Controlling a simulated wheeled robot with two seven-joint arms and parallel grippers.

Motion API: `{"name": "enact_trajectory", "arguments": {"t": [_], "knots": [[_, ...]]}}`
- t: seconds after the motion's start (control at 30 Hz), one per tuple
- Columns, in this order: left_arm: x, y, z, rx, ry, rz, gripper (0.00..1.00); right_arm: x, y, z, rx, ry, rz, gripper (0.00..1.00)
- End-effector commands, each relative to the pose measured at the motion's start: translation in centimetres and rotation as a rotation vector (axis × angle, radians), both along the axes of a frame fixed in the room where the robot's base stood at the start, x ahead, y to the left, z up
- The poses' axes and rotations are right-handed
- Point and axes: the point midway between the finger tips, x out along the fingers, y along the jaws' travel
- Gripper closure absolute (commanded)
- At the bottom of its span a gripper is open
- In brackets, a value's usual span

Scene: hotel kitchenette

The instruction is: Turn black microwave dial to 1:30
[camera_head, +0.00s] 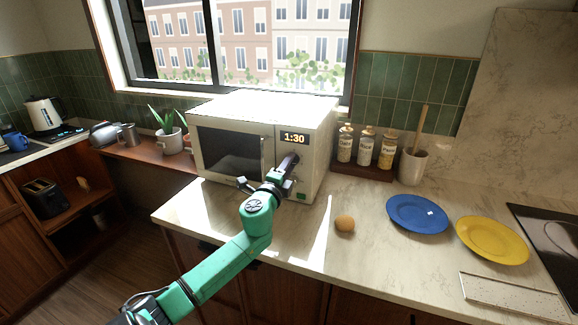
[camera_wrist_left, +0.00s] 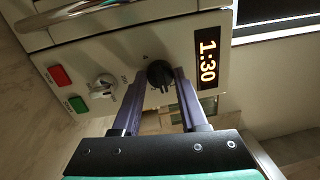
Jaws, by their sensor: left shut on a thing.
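The white microwave (camera_head: 262,112) stands on the counter under the window. Its display (camera_head: 294,138) reads 1:30, and the same display (camera_wrist_left: 207,61) reads 1:30 in the left wrist view. The black dial (camera_wrist_left: 159,74) sits on the control panel between the display and a white knob (camera_wrist_left: 102,87). My left gripper (camera_head: 289,163) is at the panel, below the display, and hides the dial in the head view. In the left wrist view my left gripper's fingers (camera_wrist_left: 160,84) are shut on the black dial, one on each side. My right gripper is not in view.
A brown egg-shaped item (camera_head: 345,224), a blue plate (camera_head: 417,213) and a yellow plate (camera_head: 492,240) lie on the counter to the right. Several jars (camera_head: 366,148) and a utensil pot (camera_head: 413,166) stand right of the microwave. A plant pot (camera_head: 168,143) stands to its left.

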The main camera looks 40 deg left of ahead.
Motion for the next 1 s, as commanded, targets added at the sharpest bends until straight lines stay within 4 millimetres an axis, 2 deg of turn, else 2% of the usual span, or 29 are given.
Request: {"name": "enact_trajectory", "arguments": {"t": [0.3, 0.73, 0.77, 0.8, 0.83, 1.0], "knots": [[0.01, -0.08, -0.18, 0.087, 0.033, -0.003, 1.00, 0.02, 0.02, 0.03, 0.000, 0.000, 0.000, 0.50], [0.02, -0.11, -0.25, 0.093, 0.038, -0.003, 1.00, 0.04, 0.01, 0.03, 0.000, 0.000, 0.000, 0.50], [0.02, -0.11, -0.25, 0.093, 0.038, -0.003, 0.50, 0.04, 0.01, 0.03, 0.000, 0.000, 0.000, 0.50], [0.01, -0.10, -0.25, 0.094, 0.037, -0.003, 0.34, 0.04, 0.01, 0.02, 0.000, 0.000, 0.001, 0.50], [0.01, -0.09, -0.23, 0.094, 0.037, -0.003, 0.28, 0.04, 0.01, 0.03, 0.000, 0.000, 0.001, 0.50], [0.01, -0.05, -0.15, 0.093, 0.035, -0.001, 0.28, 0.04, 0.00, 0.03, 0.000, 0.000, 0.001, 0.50]]}}
